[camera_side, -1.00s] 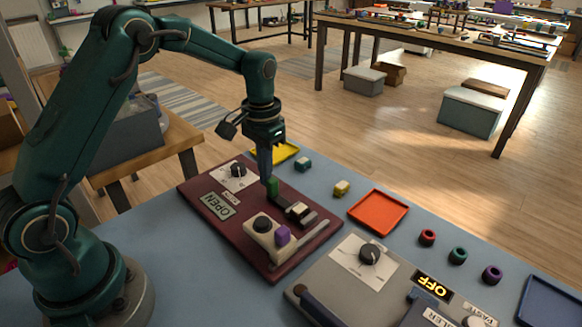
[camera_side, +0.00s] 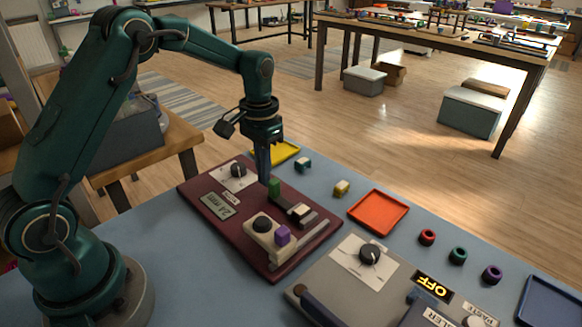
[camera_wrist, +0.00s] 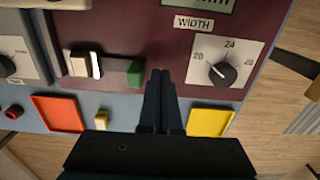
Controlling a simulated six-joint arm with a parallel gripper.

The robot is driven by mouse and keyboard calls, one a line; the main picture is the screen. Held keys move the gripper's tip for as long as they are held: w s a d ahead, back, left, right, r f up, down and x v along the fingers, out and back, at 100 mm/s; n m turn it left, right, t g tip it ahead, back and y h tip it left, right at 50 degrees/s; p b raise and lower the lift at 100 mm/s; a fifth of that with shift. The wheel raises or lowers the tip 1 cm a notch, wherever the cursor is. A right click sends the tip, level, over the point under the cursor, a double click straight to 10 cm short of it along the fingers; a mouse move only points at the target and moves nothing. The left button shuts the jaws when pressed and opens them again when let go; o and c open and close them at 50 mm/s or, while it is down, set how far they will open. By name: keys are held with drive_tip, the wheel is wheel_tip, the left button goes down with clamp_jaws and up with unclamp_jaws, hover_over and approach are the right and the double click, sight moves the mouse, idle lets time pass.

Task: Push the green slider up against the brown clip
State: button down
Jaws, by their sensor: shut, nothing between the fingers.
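The green slider (camera_side: 274,187) is a small block at the far end of a dark track on the maroon board. It also shows in the wrist view (camera_wrist: 134,73). The clip (camera_side: 299,211), brown and pale, sits farther along the track; it also shows in the wrist view (camera_wrist: 80,64). A stretch of dark track separates slider and clip. My gripper (camera_side: 264,181) points down, shut and empty, beside the slider on the side away from the clip. In the wrist view its fingertips (camera_wrist: 160,73) are close to the slider; I cannot tell whether they touch.
The maroon board (camera_side: 196,188) carries a width dial (camera_side: 238,170), a small display (camera_side: 220,205), a black knob (camera_side: 262,224) and a purple block (camera_side: 282,235). A yellow tray (camera_side: 286,150), an orange tray (camera_side: 378,211) and small loose blocks lie beyond the board.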

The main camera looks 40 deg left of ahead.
wheel_tip(320, 180, up, 11)
idle(0.8)
drive_tip(key=s+d+r+t, duration=0.3)
drive_tip(key=s+d+r, duration=0.2)
drive_tip(key=s+r, duration=0.4)
drive_tip(key=s+d+f+t, duration=0.1)
drive_tip(key=s+f+t, duration=0.1)
drive_tip(key=s+f, duration=0.6)
drive_tip(key=shift+s+d+t, duration=0.15)
drive_tip(key=shift+s+t, duration=0.15)
drive_tip(key=shift+s, duration=0.55)
